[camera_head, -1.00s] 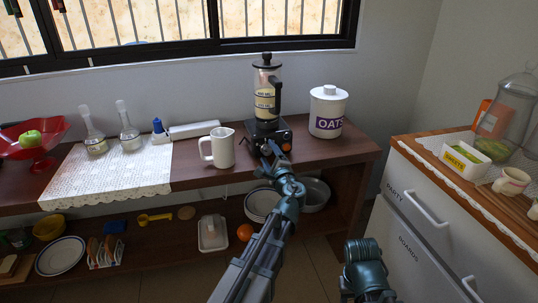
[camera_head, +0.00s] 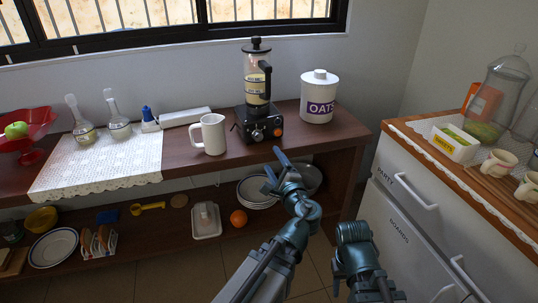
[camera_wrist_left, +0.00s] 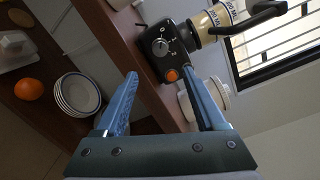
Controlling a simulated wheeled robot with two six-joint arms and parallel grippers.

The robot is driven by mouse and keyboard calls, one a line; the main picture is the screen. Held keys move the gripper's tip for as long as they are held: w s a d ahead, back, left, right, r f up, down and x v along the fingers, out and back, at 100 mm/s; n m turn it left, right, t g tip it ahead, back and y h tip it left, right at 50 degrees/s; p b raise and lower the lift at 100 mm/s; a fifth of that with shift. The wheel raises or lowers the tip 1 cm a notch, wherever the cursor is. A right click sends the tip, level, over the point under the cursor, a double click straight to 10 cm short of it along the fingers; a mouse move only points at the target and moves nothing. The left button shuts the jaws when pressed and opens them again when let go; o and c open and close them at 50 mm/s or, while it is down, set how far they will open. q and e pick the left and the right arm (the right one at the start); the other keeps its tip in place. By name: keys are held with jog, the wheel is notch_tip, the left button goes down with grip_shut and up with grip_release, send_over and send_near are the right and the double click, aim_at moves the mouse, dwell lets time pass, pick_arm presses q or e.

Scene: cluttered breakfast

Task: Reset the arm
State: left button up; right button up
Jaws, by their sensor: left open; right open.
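My left gripper (camera_head: 277,168) is open and empty in front of the shelf unit, below the blender, in the head view. In the left wrist view its two blue fingers (camera_wrist_left: 165,100) stand wide apart with nothing between them. The blender (camera_head: 256,90) stands on the wooden counter; its base with an orange knob (camera_wrist_left: 168,52) shows beyond the fingers in the left wrist view. My right arm (camera_head: 358,255) shows at the bottom of the head view, left of the white cabinet; its fingertips are not visible.
A white mug (camera_head: 211,134) and an oats canister (camera_head: 319,97) flank the blender. Stacked plates (camera_head: 252,192) and an orange (camera_head: 239,218) are on the lower shelf. The white cabinet (camera_head: 402,230) stands at the right. The floor before the shelf is clear.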

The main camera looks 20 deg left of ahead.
pick_arm(q)
jog(key=shift+s+d, duration=0.25)
jog(key=shift+s, duration=0.1)
jog(key=shift+f, duration=0.1)
jog(key=s+d+f+n+g+h, duration=0.1)
jog(key=s+f+n+g+h, duration=0.1)
jog(key=s+f+n+g, duration=0.35)
jog(key=s+d+f+n+g+h, duration=0.1)
jog(key=s+f+n+g, duration=0.1)
jog(key=f, duration=0.6)
jog(key=s+d+f+n+g+h, duration=0.4)
jog(key=s+d+f+g+h, duration=0.35)
jog(key=s+d, duration=0.45)
notch_tip(320, 180, up, 31)
jog(key=p, duration=3.2)
jog(key=shift+w+t+y, duration=0.15)
jog(key=shift+t+y, duration=0.15)
jog(key=shift+y, duration=0.05)
